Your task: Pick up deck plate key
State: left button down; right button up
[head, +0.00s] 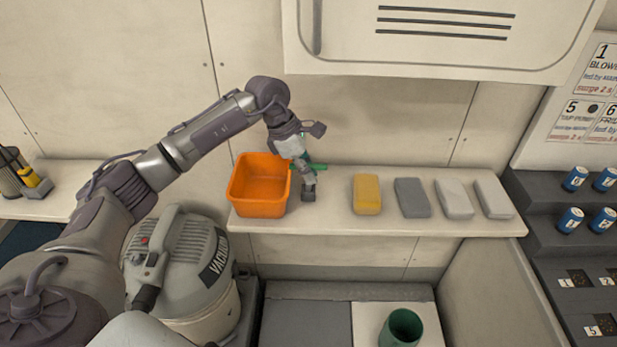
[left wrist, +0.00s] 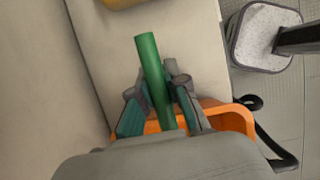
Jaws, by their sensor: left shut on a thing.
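The deck plate key (head: 318,166) shows as a green bar held in my left gripper (head: 307,184), over the shelf just right of the orange bin. The key also shows in the left wrist view (left wrist: 153,70), where it passes between the two fingers of the left gripper (left wrist: 158,92) and sticks out beyond them. My left gripper is shut on it. The palm hides the rest of the key. I cannot tell whether the key touches the shelf. My right gripper is not in view.
The orange bin (head: 259,205) stands beside my left gripper on the shelf (head: 335,212). One yellow block (head: 367,193) and several grey blocks (head: 412,197) lie to the right. A vacuum (head: 185,260) stands below left, a green cup (head: 402,328) below right. A wall cabinet (head: 440,35) hangs above.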

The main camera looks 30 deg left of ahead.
pick_arm(q)
jog(key=shift+s+d+r+b, duration=0.1)
jog(key=shift+s+r+b, duration=0.1)
jog(key=shift+r+b, duration=0.6)
jog(key=s+d+b, duration=0.2)
jog(key=s+d, duration=0.2)
jog(key=s, duration=0.4)
jog(key=s+d+b, duration=0.2)
jog(key=s+d, duration=0.1)
jog(key=s, duration=0.5)
jog(key=shift+d+r, duration=0.25)
jog(key=shift+d, duration=0.1)
